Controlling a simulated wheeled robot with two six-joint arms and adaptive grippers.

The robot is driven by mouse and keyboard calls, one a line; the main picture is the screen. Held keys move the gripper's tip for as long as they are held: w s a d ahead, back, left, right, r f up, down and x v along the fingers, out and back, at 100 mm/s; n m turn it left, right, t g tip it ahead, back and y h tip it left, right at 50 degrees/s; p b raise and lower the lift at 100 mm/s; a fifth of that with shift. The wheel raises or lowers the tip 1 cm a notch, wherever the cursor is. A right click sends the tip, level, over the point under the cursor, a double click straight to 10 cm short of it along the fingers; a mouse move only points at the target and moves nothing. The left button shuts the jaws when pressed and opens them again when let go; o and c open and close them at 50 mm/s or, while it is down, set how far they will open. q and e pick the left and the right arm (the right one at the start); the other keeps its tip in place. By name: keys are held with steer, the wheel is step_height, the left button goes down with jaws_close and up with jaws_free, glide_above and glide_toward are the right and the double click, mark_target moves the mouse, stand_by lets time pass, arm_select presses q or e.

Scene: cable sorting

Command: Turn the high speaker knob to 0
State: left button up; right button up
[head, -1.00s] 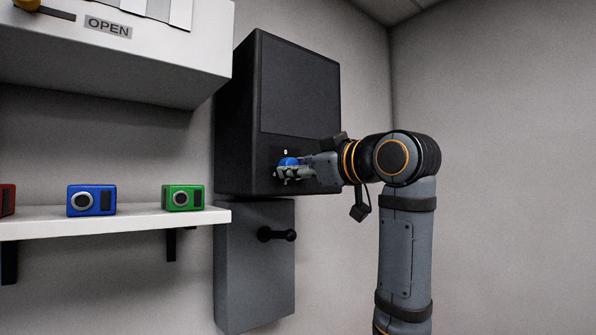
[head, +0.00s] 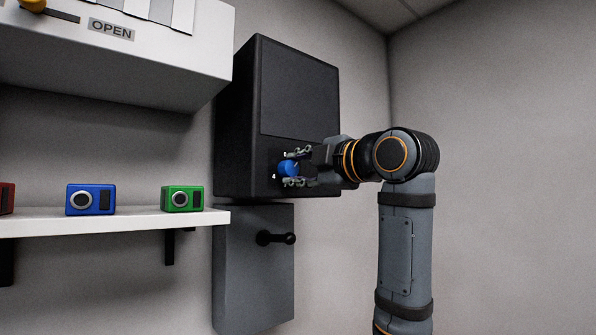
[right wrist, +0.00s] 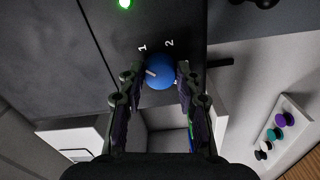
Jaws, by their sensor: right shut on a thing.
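The high speaker (head: 300,90) is a large black box on the wall, with a blue round knob (head: 287,168) low on its front. My right gripper (head: 292,167) is shut on the knob, one finger above it and one below in the head view. In the right wrist view the knob (right wrist: 162,74) sits between the two fingertips (right wrist: 160,78). A white mark shows on the knob's left side there, and the digits 1 and 2 are printed beyond it. A small digit 4 shows left of the knob in the head view. My left gripper is not in view.
A grey wall box (head: 255,270) with a black handle (head: 276,238) hangs below the speaker. A white shelf (head: 120,222) at left holds a blue box (head: 91,199) and a green box (head: 182,198). A white cabinet marked OPEN (head: 165,75) is above.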

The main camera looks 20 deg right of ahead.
steer(key=n, duration=0.4)
steer(key=shift+n, duration=2.1)
steer(key=o, duration=1.1)
steer(key=shift+o, duration=0.2)
steer(key=shift+s, duration=0.1)
steer(key=v, duration=1.1)
steer(key=shift+s, duration=0.35)
